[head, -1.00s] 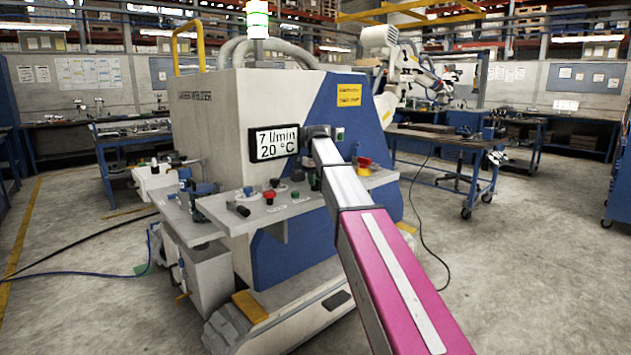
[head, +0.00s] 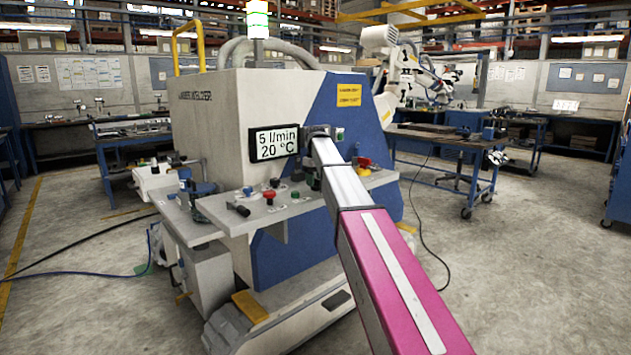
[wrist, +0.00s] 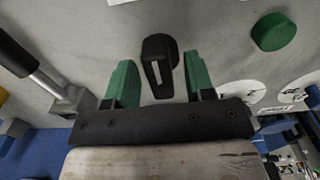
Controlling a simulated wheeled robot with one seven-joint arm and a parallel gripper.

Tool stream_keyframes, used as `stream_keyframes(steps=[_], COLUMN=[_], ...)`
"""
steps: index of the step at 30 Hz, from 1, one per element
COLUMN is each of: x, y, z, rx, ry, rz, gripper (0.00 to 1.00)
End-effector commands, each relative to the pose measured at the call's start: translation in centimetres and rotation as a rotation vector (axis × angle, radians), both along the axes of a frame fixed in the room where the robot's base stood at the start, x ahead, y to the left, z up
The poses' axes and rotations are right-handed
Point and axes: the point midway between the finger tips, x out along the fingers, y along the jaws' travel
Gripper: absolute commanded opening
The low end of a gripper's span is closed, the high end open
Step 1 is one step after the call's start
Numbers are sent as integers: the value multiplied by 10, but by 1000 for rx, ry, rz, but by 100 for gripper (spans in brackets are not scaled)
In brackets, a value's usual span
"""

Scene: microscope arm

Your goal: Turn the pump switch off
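A black rotary knob (wrist: 157,68) with a white pointer line sits on the grey panel in the wrist view; its label is not readable, so I cannot confirm that it is the pump switch. My gripper (wrist: 160,60) is open, with one green finger on each side of the knob and a small gap to it. In the head view my arm reaches to the machine (head: 215,120), and its end hides the panel there, so the knob cannot be made out. The display (head: 274,144) reads 5 l/min and 20 °C.
In the wrist view, a green round button (wrist: 273,32) is to the right and a metal lever (wrist: 40,75) to the left. The machine's grey shelf (head: 300,205) carries several buttons, including a red one (head: 268,194). A blue workbench (head: 440,160) stands behind right.

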Motion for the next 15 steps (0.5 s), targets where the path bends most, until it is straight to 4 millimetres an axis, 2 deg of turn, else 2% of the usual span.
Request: stream_keyframes(steps=[8,11,15], x=[0,1,1], y=[0,0,0], z=[3,12,36], rx=[0,1,0], ry=[0,-1,-2], rz=[-1,-1,-1], gripper=[49,49,49])
